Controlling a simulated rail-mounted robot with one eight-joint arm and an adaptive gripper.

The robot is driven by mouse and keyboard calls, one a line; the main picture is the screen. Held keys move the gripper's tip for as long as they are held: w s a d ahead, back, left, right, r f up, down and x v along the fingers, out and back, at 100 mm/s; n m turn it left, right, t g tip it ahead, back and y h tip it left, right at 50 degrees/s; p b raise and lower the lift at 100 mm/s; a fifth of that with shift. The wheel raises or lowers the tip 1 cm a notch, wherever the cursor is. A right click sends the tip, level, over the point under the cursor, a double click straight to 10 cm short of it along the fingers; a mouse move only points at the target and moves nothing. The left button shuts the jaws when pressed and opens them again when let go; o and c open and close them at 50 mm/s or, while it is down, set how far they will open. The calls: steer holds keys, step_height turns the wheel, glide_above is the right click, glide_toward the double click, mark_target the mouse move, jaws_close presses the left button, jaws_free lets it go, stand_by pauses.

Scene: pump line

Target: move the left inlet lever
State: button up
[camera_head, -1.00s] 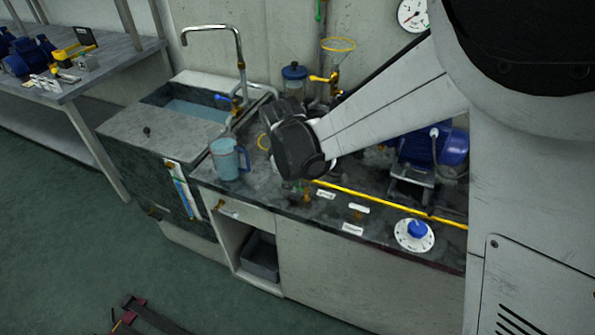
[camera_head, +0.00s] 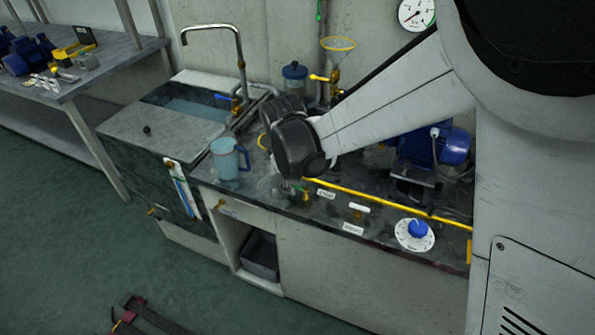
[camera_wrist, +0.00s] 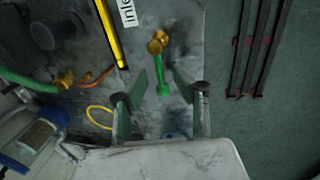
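The inlet lever is a green handle (camera_wrist: 162,82) on a brass valve (camera_wrist: 157,42) in the wrist view, beside a label reading "Inle" (camera_wrist: 128,12). In the head view a small green and brass valve (camera_head: 304,194) shows just below my gripper. My gripper (camera_wrist: 158,84) is open, with its two green fingers spread on either side of the handle's free end in the picture. I see no contact, and cannot tell how far above the handle the fingers are.
A yellow pipe (camera_head: 385,203) runs along the counter (camera_head: 285,207). A blue jug (camera_head: 226,160) stands left of my wrist. A yellow ring (camera_wrist: 99,117) and green hose (camera_wrist: 28,80) lie nearby.

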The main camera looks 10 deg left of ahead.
step_height(320, 180, up, 11)
steer(key=s, duration=0.2)
steer(key=shift+s+a+r, duration=0.15)
steer(key=shift+s+a, duration=0.05)
steer(key=s+d+r+m+t+y, duration=0.15)
steer(key=d+r+m, duration=0.25)
steer(key=d, duration=0.6)
steer(key=s+d+r+m+t+h, duration=0.1)
steer(key=s+d+r+m, duration=0.15)
steer(key=d, duration=0.65)
steer(key=s+d+m+t, duration=0.2)
steer(key=s+d+m, duration=0.7)
steer(key=d, duration=0.6)
steer(key=shift+s+d+f, duration=0.2)
steer(key=shift+s+f, duration=0.05)
steer(key=shift+s, duration=0.75)
steer(key=shift+m, duration=0.25)
